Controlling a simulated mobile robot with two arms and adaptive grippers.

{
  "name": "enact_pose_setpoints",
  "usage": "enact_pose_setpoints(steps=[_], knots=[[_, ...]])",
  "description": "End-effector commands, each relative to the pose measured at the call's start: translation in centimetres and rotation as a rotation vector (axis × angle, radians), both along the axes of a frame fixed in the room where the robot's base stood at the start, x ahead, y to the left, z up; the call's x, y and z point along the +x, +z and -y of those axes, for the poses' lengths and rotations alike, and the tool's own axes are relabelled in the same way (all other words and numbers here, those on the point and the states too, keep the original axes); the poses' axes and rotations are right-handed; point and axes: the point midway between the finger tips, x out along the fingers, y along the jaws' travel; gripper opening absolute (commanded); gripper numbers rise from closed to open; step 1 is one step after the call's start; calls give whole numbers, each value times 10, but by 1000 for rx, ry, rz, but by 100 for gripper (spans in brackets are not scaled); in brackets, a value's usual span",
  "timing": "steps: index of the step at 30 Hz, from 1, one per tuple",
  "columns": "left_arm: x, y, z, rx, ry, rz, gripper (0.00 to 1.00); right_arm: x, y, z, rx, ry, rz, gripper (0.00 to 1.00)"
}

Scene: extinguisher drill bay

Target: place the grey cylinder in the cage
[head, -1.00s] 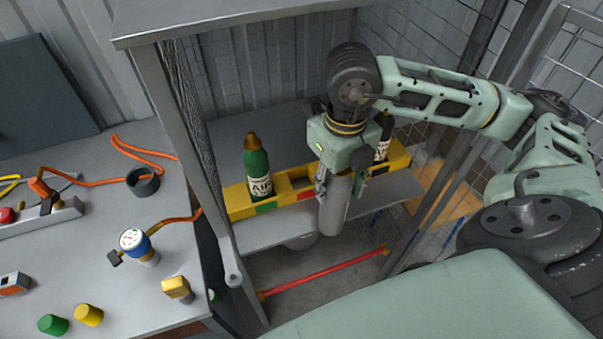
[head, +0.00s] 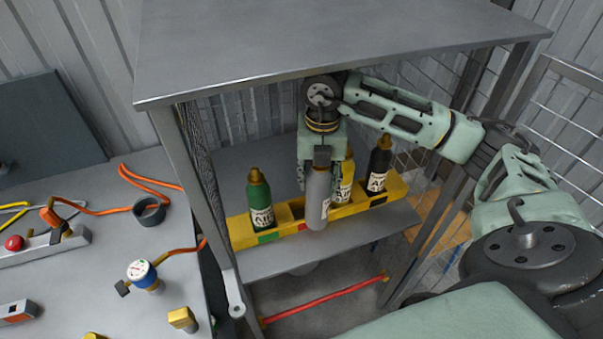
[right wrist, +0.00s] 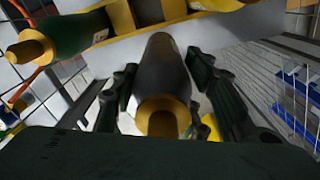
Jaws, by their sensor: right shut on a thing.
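The grey cylinder (head: 319,190) is upright in my right gripper (head: 321,165), which is shut on it. It is inside the cage (head: 340,50), in front of or over the middle of the yellow rack (head: 250,232); I cannot tell whether its base touches anything. In the right wrist view the held cylinder (right wrist: 160,70) looks dark, brass valve towards the camera, between the fingers. A green cylinder (head: 259,200) stands left in the rack, a yellow one (head: 347,180) behind the grey one, and a black one (head: 378,170) at the right. My left gripper is out of view.
The cage's front post (head: 190,190) stands left of the arm and its roof is overhead. The bench at left holds a gauge (head: 142,273), a dark ring (head: 149,211) and an orange hose (head: 150,174).

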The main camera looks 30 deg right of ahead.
Motion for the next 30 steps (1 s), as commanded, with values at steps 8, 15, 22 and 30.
enact_pose_setpoints(steps=[8, 15, 22, 30], knots=[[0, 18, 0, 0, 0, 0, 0, 51, 5, 3, 1, -1, 3, 0], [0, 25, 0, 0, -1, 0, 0, 80, 4, 6, 1, -1, 5, 0], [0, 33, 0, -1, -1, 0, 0, 77, -25, 6, 0, 1, 1, 0], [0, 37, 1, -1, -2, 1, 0, 77, -41, 6, -1, 1, 1, 0]])
